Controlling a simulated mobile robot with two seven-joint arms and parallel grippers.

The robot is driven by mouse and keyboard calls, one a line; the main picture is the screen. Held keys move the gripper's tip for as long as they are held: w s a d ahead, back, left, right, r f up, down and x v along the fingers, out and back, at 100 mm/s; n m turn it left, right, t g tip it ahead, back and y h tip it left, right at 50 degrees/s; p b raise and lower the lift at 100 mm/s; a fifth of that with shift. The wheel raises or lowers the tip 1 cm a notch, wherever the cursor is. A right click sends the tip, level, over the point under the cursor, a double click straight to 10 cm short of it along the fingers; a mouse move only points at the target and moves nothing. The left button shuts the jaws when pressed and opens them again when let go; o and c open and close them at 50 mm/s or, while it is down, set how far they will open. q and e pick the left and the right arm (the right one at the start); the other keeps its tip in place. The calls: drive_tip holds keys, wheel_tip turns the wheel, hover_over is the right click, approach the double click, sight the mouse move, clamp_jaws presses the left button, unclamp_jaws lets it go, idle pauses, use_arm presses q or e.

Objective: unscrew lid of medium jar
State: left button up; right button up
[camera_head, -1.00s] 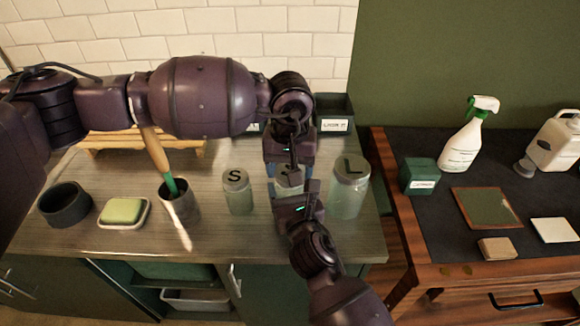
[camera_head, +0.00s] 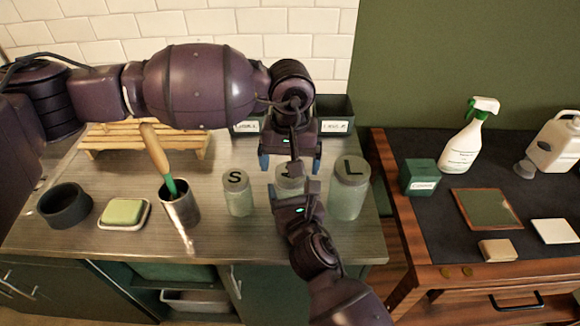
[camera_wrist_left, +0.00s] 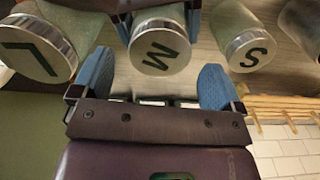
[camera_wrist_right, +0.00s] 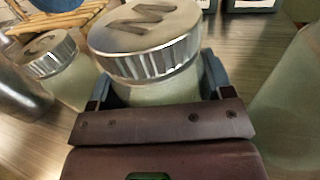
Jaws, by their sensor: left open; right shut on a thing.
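The medium jar (camera_wrist_right: 160,93) is pale glass with a silver lid marked M (camera_wrist_right: 145,30). The lid sits on the jar in the right wrist view. My right gripper (camera_head: 294,188) is shut on the jar's body, below the lid, and comes from the front. My left gripper (camera_head: 290,160) is open, pointing down above and just behind the jar, with nothing between its blue fingers. In the left wrist view the M lid (camera_wrist_left: 160,48) lies ahead between the spread fingertips, apart from them. In the head view the grippers partly hide the jar.
The small jar S (camera_head: 238,192) stands to the left and the large jar L (camera_head: 350,190) close to the right, both lidded. A metal cup with a brush (camera_head: 180,208), a soap dish (camera_head: 124,213) and a dark bowl (camera_head: 64,205) are farther left. Labelled boxes (camera_head: 334,118) stand behind.

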use_arm(q)
wheel_tip(320, 180, up, 2)
drive_tip(key=shift+r, duration=0.15)
drive_tip(key=shift+c, duration=0.4)
wheel_tip(320, 180, up, 3)
drive_tip(key=m, duration=0.3)
drive_tip(key=shift+f, duration=3.85)
